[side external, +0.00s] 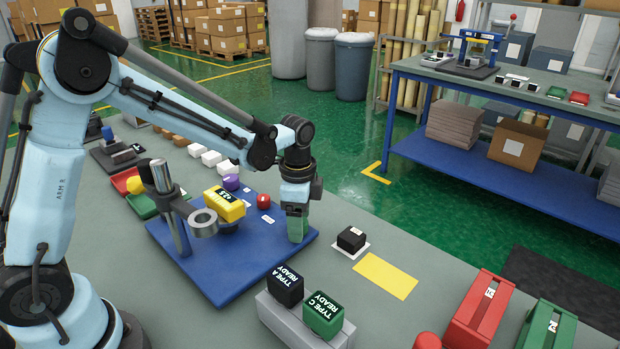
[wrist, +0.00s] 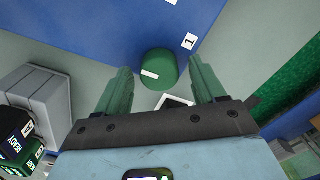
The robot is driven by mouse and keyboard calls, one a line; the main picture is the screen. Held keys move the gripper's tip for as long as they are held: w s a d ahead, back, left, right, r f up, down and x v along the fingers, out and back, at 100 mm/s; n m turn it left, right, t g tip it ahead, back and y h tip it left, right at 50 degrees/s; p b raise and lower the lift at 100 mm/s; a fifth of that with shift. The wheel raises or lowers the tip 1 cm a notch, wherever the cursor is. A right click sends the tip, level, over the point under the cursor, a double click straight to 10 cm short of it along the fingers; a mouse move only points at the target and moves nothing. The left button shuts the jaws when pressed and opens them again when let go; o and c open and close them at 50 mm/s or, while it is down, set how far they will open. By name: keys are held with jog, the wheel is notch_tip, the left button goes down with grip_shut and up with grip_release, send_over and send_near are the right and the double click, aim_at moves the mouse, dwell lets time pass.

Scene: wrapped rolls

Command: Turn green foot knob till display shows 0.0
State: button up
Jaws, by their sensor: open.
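The green foot knob (wrist: 158,70) is a short cylinder with a white mark on top, at the edge of the blue plate in the wrist view. My gripper (wrist: 160,74) is open, with one green finger on each side of the knob and a gap on both sides. In the side view my gripper (side external: 297,230) points down at the right corner of the blue plate (side external: 225,283); I cannot tell the knob apart from the fingers there. The display (side external: 228,195) is a black window on a yellow block; its digits are too small to read surely.
A purple knob (side external: 231,183) and a red knob (side external: 263,201) stand on the plate's far side. A grey ring on a post (side external: 203,223) is left of my gripper. A black block (side external: 351,239) stands to the right. Two READY boxes (side external: 323,315) are in front.

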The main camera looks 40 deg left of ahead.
jog(key=shift+f, duration=0.1)
jog(key=c, duration=1.1)
jog(key=shift+o, duration=0.2)
jog(key=shift+n, duration=0.3)
